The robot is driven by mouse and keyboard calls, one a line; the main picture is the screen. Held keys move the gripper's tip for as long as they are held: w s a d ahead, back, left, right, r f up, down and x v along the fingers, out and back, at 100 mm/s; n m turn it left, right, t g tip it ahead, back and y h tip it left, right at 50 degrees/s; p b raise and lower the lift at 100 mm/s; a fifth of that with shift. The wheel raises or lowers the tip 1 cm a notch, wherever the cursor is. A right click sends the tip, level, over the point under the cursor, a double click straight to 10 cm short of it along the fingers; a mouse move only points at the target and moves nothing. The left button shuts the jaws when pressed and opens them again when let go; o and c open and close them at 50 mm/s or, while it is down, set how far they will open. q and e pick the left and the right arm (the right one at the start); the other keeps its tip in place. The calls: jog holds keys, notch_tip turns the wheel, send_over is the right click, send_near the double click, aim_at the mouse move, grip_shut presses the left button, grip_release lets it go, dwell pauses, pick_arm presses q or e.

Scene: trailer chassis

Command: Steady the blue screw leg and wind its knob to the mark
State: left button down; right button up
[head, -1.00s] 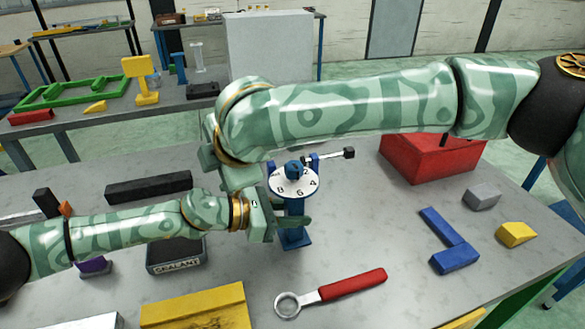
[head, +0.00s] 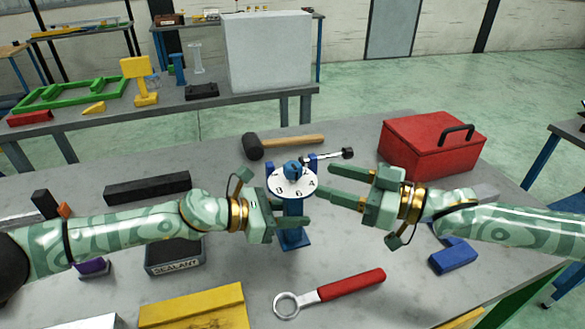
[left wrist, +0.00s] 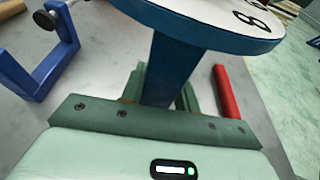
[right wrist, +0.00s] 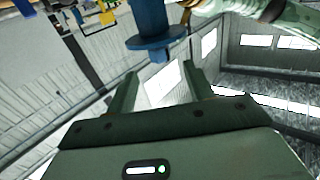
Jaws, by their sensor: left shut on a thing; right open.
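The blue screw leg (head: 293,238) stands upright on the grey table. A white numbered dial (head: 280,184) is near its top, and the blue knob (head: 293,168) is above the dial. Numerals 8, 6 and 4 are readable; the mark cannot be made out. My left gripper (head: 291,216) is shut on the leg below the dial; the left wrist view shows its fingers around the blue post (left wrist: 170,70). My right gripper (head: 325,182) is open and empty, just right of the dial. The right wrist view shows a blue flanged post (right wrist: 155,42) beyond its open fingers.
A blue bracket with a black-ended rod (head: 347,153) stands behind the dial. A mallet (head: 290,142) lies behind it, and a red toolbox (head: 425,148) is at back right. A red-handled ring wrench (head: 345,287) lies in front. Sealant box (head: 172,262) and yellow block (head: 195,308) are front left.

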aim_at(292, 170)
jog(key=x, duration=0.8)
jog(key=shift+w+a, duration=0.15)
jog(key=shift+a, duration=0.15)
jog(key=c, duration=1)
jog(key=shift+o, duration=0.2)
jog(key=shift+f, duration=0.1)
